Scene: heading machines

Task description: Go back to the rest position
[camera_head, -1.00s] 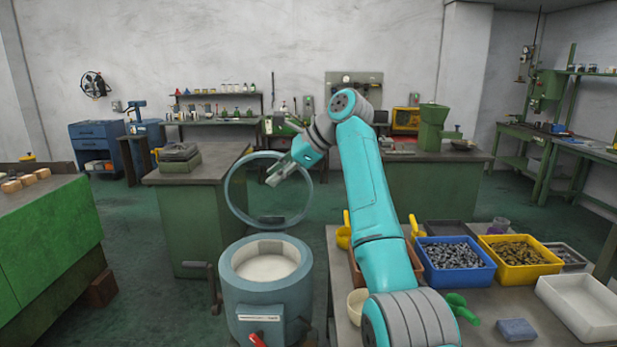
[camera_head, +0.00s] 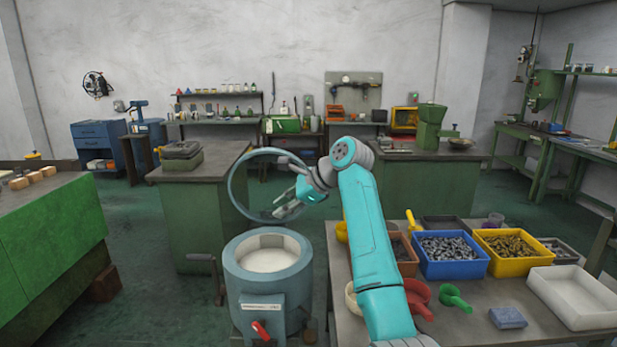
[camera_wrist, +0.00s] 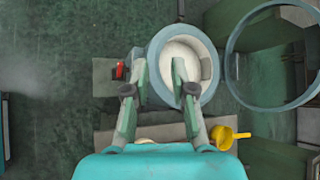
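My gripper (camera_head: 286,206) is raised in front of the open round lid ring of the blue-grey pot, with nothing between its fingers. In the wrist view my gripper (camera_wrist: 157,68) points down with its two fingers spread apart, over the pot (camera_wrist: 207,82). The pot (camera_head: 268,291) stands on the floor left of the table, its lid ring (camera_head: 236,190) standing up behind it. Pale material (camera_head: 268,261) shows inside the pot. A red lever (camera_head: 261,331) is on the pot's front.
The table (camera_head: 455,325) at right holds a blue bin (camera_head: 450,270), a yellow bin (camera_head: 510,266), a white tray (camera_head: 578,320), a green scoop (camera_head: 454,297) and a grey-blue block (camera_head: 508,318). A green bench (camera_head: 50,240) stands at left. Floor between bench and pot is clear.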

